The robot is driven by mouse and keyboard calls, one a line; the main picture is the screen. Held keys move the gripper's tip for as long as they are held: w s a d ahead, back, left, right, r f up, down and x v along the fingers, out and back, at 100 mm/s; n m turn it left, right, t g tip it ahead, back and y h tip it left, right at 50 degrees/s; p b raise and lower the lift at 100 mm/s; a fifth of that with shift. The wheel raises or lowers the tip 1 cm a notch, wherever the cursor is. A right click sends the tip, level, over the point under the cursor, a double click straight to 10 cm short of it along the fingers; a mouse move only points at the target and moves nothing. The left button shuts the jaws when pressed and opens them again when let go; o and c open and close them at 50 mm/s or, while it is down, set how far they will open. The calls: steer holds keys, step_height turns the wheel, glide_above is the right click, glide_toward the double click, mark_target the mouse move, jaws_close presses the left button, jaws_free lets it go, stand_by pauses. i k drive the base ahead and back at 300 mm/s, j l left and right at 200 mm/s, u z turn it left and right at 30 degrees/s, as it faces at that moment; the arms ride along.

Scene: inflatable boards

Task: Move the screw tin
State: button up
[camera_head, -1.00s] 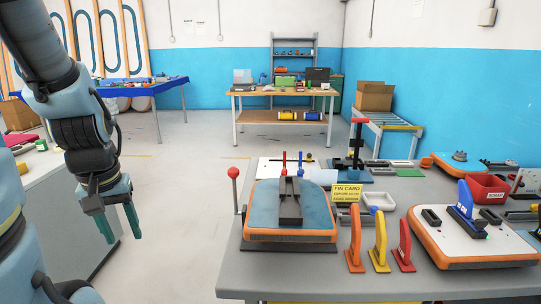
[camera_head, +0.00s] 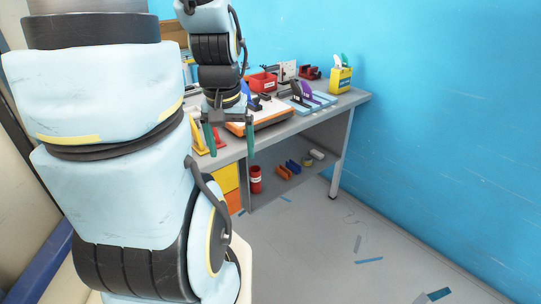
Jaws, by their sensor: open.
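I cannot make out for sure which thing is the screw tin. A red can with a pale label (camera_head: 256,180) stands on the lower shelf under the workbench, near the shelf's left end. My gripper (camera_head: 230,138) is in front of the near edge of the workbench, above and to the left of the red can. Its two green fingers point down and are apart, with nothing seen between them. My own arm covers much of the left of the view and hides part of the bench.
The workbench (camera_head: 352,97) carries an orange-edged board (camera_head: 270,117), a red bin (camera_head: 263,81) and a yellow box (camera_head: 340,79). Orange, blue and pale rolls (camera_head: 292,166) lie on the lower shelf. The blue wall is close behind. Scraps (camera_head: 369,260) lie on the open floor.

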mark_target(307, 160)
steer(key=z, duration=0.75)
steer(key=u, duration=0.4)
steer(key=i+l+u, duration=0.1)
steer(key=l+u, duration=0.2)
steer(key=u, duration=0.15)
steer(key=l+u, duration=0.25)
steer(key=u, duration=0.2)
steer(key=l+u, duration=0.65)
steer(key=u, duration=0.2)
steer(key=k+l+u, duration=0.15)
steer(key=l, duration=0.35)
steer(key=k+l+u, duration=0.15)
steer(key=l, duration=0.35)
steer(key=k+l+u, duration=0.1)
steer(key=k+l, duration=0.25)
steer(key=k+l+u, duration=0.15)
steer(key=l, duration=0.4)
steer(key=k+l+u, duration=0.15)
steer(key=k+l, duration=0.25)
steer(key=l, duration=0.5)
